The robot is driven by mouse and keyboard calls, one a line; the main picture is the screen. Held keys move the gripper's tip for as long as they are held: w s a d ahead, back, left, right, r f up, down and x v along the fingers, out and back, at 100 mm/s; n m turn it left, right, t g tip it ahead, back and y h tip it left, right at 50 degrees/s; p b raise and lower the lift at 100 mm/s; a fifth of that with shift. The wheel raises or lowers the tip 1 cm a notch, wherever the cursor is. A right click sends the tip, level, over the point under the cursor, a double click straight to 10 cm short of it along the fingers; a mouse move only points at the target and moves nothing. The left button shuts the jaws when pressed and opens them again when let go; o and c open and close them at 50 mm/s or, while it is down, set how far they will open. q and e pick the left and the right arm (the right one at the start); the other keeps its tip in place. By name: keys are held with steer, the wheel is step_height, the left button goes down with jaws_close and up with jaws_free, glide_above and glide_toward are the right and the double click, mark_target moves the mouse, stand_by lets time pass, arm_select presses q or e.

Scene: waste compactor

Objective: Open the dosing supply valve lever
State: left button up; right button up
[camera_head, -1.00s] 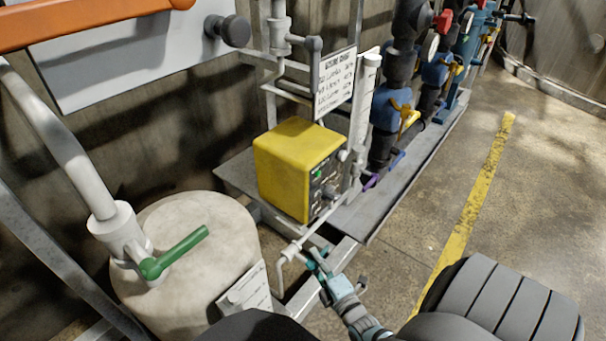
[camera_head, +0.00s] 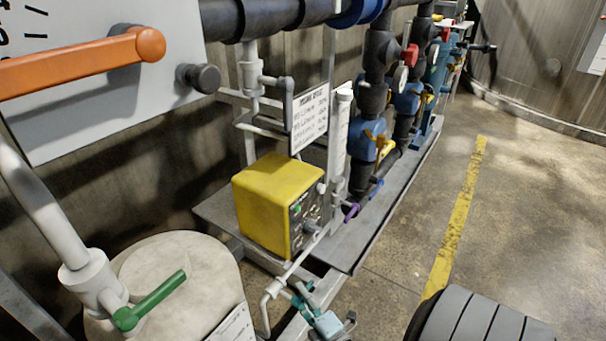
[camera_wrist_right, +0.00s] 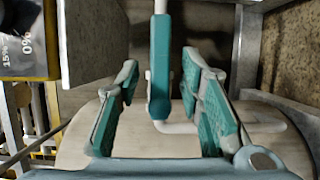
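A teal lever (camera_wrist_right: 160,67) on a white pipe stands upright in the right wrist view, between the two fingers of my right gripper (camera_wrist_right: 163,105). The gripper is open, with a visible gap on each side of the lever. In the head view my right gripper (camera_head: 304,297) is beside the white pipe elbow (camera_head: 272,290), low in front of the yellow box; the lever cannot be made out there. A green lever (camera_head: 152,300) sits on a white valve above the pale round tank (camera_head: 200,255). My left gripper is not in view.
The yellow box (camera_head: 265,205) stands on a grey metal base. A large orange handle (camera_head: 85,65) is on the white panel at upper left. Dark pipes with blue valves (camera_head: 362,147) run behind. Open floor (camera_head: 400,260) lies to the right, with a yellow line.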

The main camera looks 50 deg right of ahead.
steer(key=v, duration=1.1)
steer(key=shift+s, duration=0.25)
steer(key=shift+f, duration=0.1)
